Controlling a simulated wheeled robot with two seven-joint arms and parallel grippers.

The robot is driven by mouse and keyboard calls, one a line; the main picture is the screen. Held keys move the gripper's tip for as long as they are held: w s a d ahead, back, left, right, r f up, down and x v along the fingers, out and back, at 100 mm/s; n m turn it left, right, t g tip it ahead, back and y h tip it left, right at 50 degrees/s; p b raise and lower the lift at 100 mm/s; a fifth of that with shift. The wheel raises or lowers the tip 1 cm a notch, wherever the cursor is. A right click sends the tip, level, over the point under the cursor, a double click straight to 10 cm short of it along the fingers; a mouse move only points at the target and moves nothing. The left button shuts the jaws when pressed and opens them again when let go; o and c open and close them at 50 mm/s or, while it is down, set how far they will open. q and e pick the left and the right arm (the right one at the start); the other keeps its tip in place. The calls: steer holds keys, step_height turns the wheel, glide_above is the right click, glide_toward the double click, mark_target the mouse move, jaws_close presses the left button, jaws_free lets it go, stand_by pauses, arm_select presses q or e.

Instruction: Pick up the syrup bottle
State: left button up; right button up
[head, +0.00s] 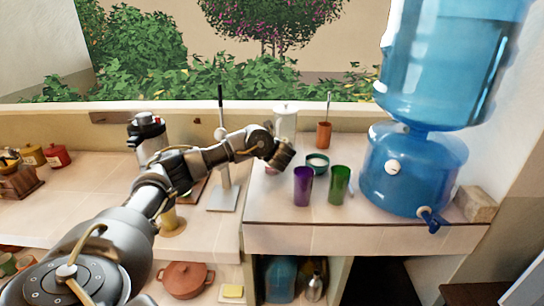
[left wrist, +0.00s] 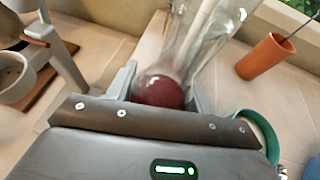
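The syrup bottle is clear, with dark red syrup (left wrist: 158,91) low inside it. In the left wrist view it is between the two fingers of my left gripper (left wrist: 160,88), which lie close along both its sides; I cannot tell whether they press on it. In the head view the upper part of the bottle (head: 284,123) shows behind my left gripper (head: 283,157), which hides its middle. The bottle is over the right-hand counter near the window wall. My right gripper is not in view.
A teal-rimmed bowl (head: 317,163), a purple cup (head: 303,187) and a green cup (head: 339,186) stand just right of my gripper. An orange holder (head: 323,135) is behind them. A big blue water dispenser (head: 418,170) fills the right. A metal stand (head: 222,195) is left.

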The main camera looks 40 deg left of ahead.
arm_select(q)
steer(key=c, duration=0.7)
steer(key=shift+r, duration=0.1)
steer(key=shift+r, duration=0.1)
